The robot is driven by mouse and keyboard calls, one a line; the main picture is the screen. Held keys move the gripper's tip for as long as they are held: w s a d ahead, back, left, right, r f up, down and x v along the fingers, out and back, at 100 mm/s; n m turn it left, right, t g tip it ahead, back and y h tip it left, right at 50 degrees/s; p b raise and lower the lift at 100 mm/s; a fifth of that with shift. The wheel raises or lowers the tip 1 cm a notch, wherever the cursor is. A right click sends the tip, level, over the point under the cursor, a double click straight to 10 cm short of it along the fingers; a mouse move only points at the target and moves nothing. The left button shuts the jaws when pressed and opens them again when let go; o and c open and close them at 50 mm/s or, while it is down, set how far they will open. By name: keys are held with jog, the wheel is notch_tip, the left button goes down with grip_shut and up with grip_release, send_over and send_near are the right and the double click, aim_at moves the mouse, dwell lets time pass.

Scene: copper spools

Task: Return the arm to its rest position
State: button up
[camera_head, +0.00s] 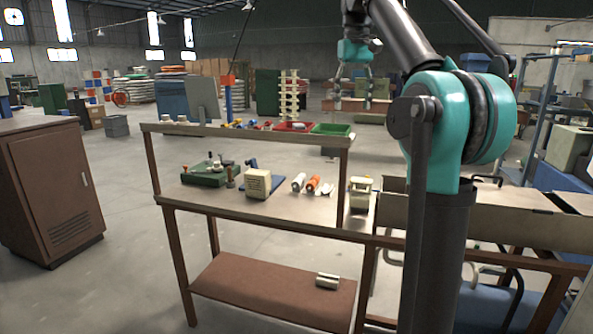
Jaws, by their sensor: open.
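My arm rises at the right of the view, with a teal joint and a dark link. My gripper (352,102) hangs from it at the upper middle, fingers pointing down and spread apart. Nothing shows between the fingers. On the bench top lie an orange roll (313,184) and a white roll (298,182). A pale metallic cylinder-like piece (327,281) lies on the lower brown shelf (255,290). No copper-coloured spool can be made out clearly.
The bench's upper shelf holds a red tray (291,127) and a green tray (331,129). A green device (205,175) and a beige box (258,184) stand on the bench. A brown cabinet (55,190) stands left. Floor between cabinet and bench is clear.

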notch_tip(320, 180, down, 25)
jog(key=s+d+m+t, duration=0.1)
jog(key=s+d+t, duration=0.1)
jog(key=s+d+f+t, duration=0.1)
jog(key=s+f, duration=0.9)
jog(key=f, duration=0.3)
jog(key=s+f+m+t, duration=0.1)
jog(key=s+f, duration=1)
jog(key=f, duration=0.3)
jog(key=shift+d+f, duration=0.25)
jog(key=shift+d, duration=0.15)
jog(key=shift+c, duration=0.2)
